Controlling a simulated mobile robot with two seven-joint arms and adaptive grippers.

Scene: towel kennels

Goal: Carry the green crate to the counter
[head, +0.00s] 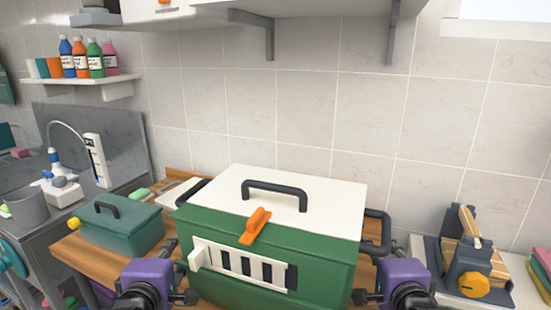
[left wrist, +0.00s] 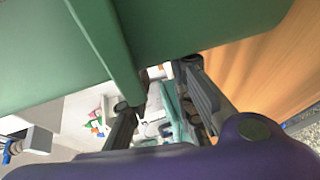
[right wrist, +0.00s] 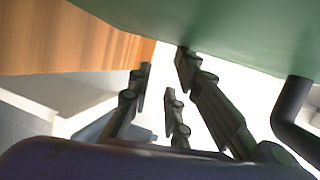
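The green crate (head: 320,270) stands in front of me on a wooden tabletop (head: 92,255). It has a white lid with a black top handle, an orange latch, a barred front window and black side handles. My left gripper (head: 178,272) is at the crate's front left, below the left side handle (head: 193,191). Its fingers are apart and empty in the left wrist view (left wrist: 160,85). My right gripper (head: 378,272) is at the front right, below the right side handle (head: 380,233). Its fingers are apart, with that handle outside them in the right wrist view (right wrist: 292,120).
A smaller teal box (head: 120,225) with a handle sits left of the crate. A grey counter (head: 60,215) at far left holds a cup and a white device. A black and wooden device with an orange knob (head: 474,284) stands at right. A tiled wall is behind.

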